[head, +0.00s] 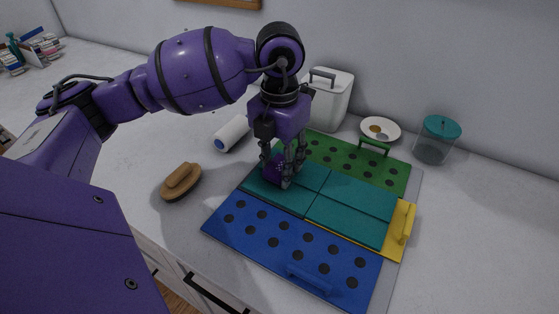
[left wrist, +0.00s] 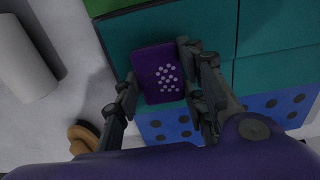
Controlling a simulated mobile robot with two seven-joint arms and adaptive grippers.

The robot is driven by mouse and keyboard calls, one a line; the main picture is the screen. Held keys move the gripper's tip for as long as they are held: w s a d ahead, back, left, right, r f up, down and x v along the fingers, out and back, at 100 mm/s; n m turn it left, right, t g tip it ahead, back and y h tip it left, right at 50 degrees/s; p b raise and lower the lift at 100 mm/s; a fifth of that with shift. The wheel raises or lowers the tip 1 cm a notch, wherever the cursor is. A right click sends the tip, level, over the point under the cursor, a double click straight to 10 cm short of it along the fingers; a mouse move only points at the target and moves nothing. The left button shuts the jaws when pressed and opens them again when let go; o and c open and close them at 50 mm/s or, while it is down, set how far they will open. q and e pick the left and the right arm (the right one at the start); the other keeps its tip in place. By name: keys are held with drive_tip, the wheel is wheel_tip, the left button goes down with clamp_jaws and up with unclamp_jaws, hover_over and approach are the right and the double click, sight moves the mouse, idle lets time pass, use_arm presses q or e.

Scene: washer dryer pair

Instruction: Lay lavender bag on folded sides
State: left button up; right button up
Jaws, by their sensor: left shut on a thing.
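The lavender bag (left wrist: 157,72) is a small purple pouch with pale dots. My left gripper (head: 284,177) points down with its fingers on both sides of the bag, shut on it. In the head view the bag (head: 272,170) is partly hidden by the fingers. It is at the left part of the folded sides (head: 352,203), which are flat teal panels with seams between them. The bag is at or just above the teal surface; I cannot tell whether it touches. My right gripper is not in view.
The folding board has a blue dotted flap (head: 285,245) in front, a green dotted flap (head: 340,158) behind and a yellow handle part (head: 402,228) at right. A wooden brush (head: 181,181) and a white roll (head: 231,133) lie left. A white bin (head: 329,98), plate (head: 380,130) and teal-lidded jar (head: 436,140) stand behind.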

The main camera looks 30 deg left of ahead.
sight(280, 165)
use_arm(q)
drive_tip(key=shift+f, duration=0.2)
drive_tip(key=o, duration=0.9)
drive_tip(key=shift+o, duration=0.2)
drive_tip(key=shift+r, duration=0.15)
wheel_tip(280, 165, up, 12)
drive_tip(key=shift+r, duration=0.15)
